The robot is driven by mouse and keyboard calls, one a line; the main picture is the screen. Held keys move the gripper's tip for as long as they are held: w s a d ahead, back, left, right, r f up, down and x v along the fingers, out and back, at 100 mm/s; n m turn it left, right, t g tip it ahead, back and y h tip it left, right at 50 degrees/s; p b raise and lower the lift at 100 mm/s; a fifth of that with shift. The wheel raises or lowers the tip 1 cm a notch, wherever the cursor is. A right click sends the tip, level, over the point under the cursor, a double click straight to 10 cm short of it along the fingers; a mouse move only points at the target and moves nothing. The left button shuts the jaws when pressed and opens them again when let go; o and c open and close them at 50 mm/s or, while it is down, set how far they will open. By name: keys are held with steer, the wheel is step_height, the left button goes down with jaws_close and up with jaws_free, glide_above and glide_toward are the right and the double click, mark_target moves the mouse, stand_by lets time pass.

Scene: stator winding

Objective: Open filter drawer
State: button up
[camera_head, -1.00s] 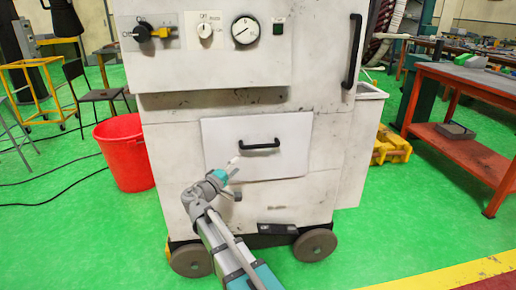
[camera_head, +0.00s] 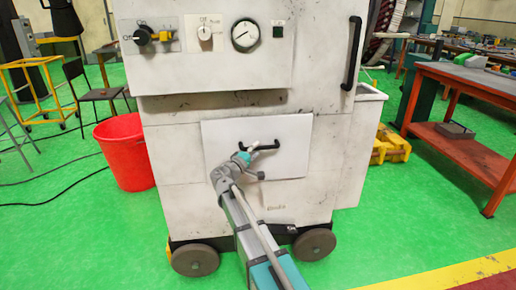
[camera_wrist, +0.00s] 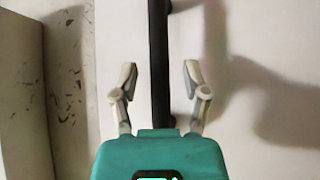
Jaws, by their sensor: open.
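The filter drawer (camera_head: 222,150) is a white panel low on the front of a large wheeled cabinet. It looks shut, flush with the cabinet face. Its black bar handle (camera_head: 269,146) is at the panel's middle, partly hidden behind my gripper (camera_head: 247,156). In the wrist view the handle (camera_wrist: 158,60) runs up and down the picture, between the two open fingers of my gripper (camera_wrist: 158,80). A gap shows between the bar and each finger. Neither finger visibly touches it.
The grey-white cabinet (camera_head: 175,185) has dials and switches on top and a tall black handle (camera_head: 351,52) at upper right. A red bucket (camera_head: 124,153) stands left of it. An orange-red workbench (camera_head: 455,95) is at right. Green floor is free in front.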

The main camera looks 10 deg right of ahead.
steer(key=shift+w+d+r, duration=0.1)
steer(key=shift+w+d, duration=0.4)
steer(key=shift+d, duration=0.05)
jaws_close()
